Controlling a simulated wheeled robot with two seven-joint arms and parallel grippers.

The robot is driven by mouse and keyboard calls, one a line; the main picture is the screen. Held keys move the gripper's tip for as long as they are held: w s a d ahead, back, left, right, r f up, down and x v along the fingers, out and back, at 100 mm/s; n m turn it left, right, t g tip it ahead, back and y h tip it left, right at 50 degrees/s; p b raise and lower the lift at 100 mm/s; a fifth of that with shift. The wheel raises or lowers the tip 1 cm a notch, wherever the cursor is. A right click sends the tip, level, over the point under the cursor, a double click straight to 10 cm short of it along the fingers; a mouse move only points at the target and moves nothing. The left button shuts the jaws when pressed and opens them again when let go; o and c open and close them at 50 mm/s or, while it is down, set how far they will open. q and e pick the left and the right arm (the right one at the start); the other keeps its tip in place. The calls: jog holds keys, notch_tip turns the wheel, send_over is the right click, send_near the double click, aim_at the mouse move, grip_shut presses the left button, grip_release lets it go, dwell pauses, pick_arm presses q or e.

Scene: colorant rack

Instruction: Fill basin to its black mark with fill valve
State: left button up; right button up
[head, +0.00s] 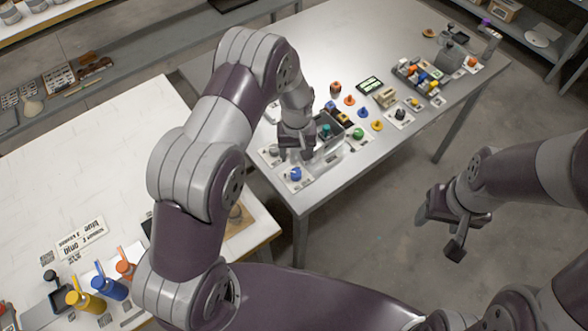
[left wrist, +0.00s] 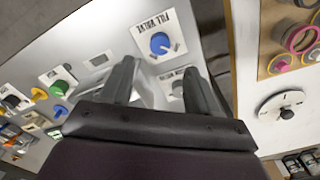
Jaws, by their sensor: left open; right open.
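The fill valve is a blue knob (head: 296,174) on a white plate at the near corner of the steel table. In the left wrist view the blue knob (left wrist: 160,43) sits beside the printed words "FILL VALVE", just beyond my fingertips. The basin (head: 332,148) is a grey box behind the knob, partly hidden by my left gripper. Its black mark and water level cannot be made out. My left gripper (head: 292,150) is open above the table beside the basin; its spread fingers (left wrist: 159,67) hold nothing. My right gripper (head: 450,225) is open and empty over the floor.
A green knob (head: 358,133), yellow and orange knobs and a rack of coloured blocks (head: 418,76) stand farther along the steel table. A white table (head: 110,150) at left holds yellow and blue bottles (head: 110,287). The steel table's far left part is clear.

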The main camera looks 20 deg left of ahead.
aim_at(296, 173)
pick_arm(q)
notch_tip(296, 173, down, 8)
jog(key=shift+s+a+f+p, duration=0.1)
jog(key=shift+f+p, duration=0.15)
jog(key=shift+p, duration=0.6)
jog(key=shift+f, duration=0.45)
